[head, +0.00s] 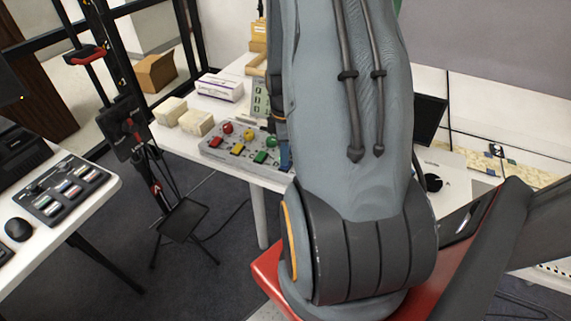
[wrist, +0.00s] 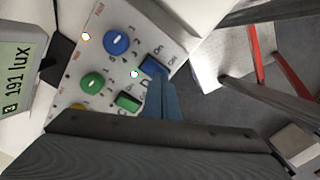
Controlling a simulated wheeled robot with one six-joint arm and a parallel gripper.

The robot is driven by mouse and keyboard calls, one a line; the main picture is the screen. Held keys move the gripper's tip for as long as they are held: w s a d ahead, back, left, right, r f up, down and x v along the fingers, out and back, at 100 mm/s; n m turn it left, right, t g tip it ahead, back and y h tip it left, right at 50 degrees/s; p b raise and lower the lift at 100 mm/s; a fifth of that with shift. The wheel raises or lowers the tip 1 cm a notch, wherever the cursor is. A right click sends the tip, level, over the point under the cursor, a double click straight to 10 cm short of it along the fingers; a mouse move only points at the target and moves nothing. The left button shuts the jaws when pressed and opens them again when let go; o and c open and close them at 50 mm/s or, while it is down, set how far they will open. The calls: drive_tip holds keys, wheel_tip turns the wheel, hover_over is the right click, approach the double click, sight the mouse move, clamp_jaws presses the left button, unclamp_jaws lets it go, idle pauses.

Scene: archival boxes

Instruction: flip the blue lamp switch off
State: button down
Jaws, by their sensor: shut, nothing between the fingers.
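The control panel (wrist: 112,62) fills the upper middle of the wrist view. It carries a blue round knob (wrist: 116,41), a green knob (wrist: 91,84), a blue rocker switch (wrist: 153,65) and a green rocker switch (wrist: 128,102). My gripper (wrist: 163,82) is shut and empty, its tips at the lower edge of the blue switch. I cannot tell whether they touch it, and they hide part of it. The switch's tilt is unclear.
A light meter (wrist: 15,78) reading 191 lux lies beside the panel. In the head view, cream boxes (head: 196,122) and a white-purple box (head: 220,88) stand behind the panel on the white table. A black stand (head: 183,220) is left of the table.

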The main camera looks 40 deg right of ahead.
drive_tip(key=shift+f+b, duration=0.3)
drive_tip(key=shift+f, duration=0.4)
idle(0.3)
drive_tip(key=shift+r, duration=0.15)
wheel_tip(320, 180, up, 7)
drive_tip(key=p, duration=0.6)
idle(0.6)
drive_tip(key=s+a+r+m+b, duration=0.1)
drive_tip(key=a+r+m+b, duration=0.2)
drive_tip(key=a, duration=0.9)
drive_tip(key=s+a+r+m+t+b, duration=0.1)
drive_tip(key=a+r+m+b, duration=0.2)
drive_tip(key=a, duration=0.9)
wheel_tip(320, 180, up, 3)
drive_tip(key=m, duration=0.4)
drive_tip(key=shift+s+a+f+m, duration=0.2)
drive_tip(key=shift+s+m, duration=0.1)
drive_tip(key=shift+d, duration=0.1)
